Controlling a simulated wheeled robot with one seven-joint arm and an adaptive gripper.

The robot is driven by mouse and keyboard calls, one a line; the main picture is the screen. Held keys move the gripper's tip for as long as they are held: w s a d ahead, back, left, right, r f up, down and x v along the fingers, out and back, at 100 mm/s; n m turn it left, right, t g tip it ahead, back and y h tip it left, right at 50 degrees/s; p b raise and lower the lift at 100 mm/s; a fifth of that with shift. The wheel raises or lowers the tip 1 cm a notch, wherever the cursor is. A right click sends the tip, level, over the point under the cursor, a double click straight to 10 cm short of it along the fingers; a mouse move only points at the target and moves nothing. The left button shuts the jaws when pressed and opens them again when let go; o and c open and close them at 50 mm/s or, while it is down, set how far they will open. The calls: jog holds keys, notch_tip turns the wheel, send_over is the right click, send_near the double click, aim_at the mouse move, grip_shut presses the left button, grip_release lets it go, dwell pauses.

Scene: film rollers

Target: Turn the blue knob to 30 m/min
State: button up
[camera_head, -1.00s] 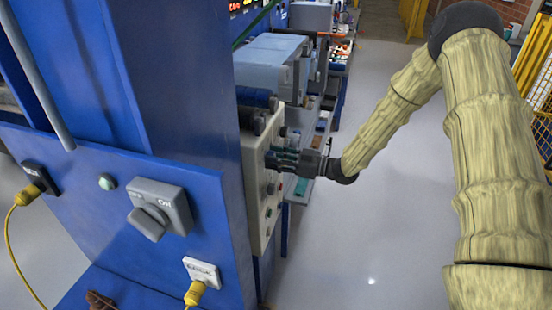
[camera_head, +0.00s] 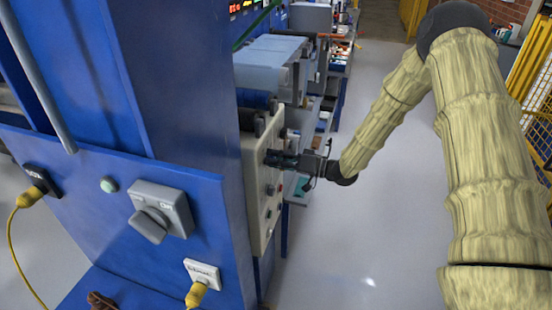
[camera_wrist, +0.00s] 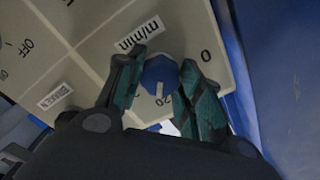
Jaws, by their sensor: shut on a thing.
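The blue knob (camera_wrist: 160,74) sits on a pale control panel (camera_wrist: 90,62) and has a white pointer mark. In the wrist view the panel shows "m/min", a "0" at the knob's right and a "20" just below the knob. The white mark points down toward the "20". My gripper (camera_wrist: 160,88) has its teal-padded fingers on both sides of the knob, shut on it. In the head view my gripper (camera_head: 272,159) reaches the panel face (camera_head: 254,190) from the right; the knob is hidden there. The other dial figures are covered by my fingers.
A blue cabinet (camera_head: 150,70) with a grey rotary switch (camera_head: 162,208) and yellow-plugged cables stands at the near left. Benches with boxes (camera_head: 268,62) run behind the panel. The grey floor (camera_head: 370,220) right of the panel is clear.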

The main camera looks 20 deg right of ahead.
jog(key=m+p, duration=0.1)
jog(key=m, duration=0.6)
jog(key=shift+m+p, duration=0.4)
jog(key=shift+o, duration=0.2)
jog(key=shift+c, duration=0.2)
jog(key=o, duration=1)
jog(key=shift+o, duration=0.2)
jog(key=shift+d, duration=0.1)
jog(key=v, duration=1.2)
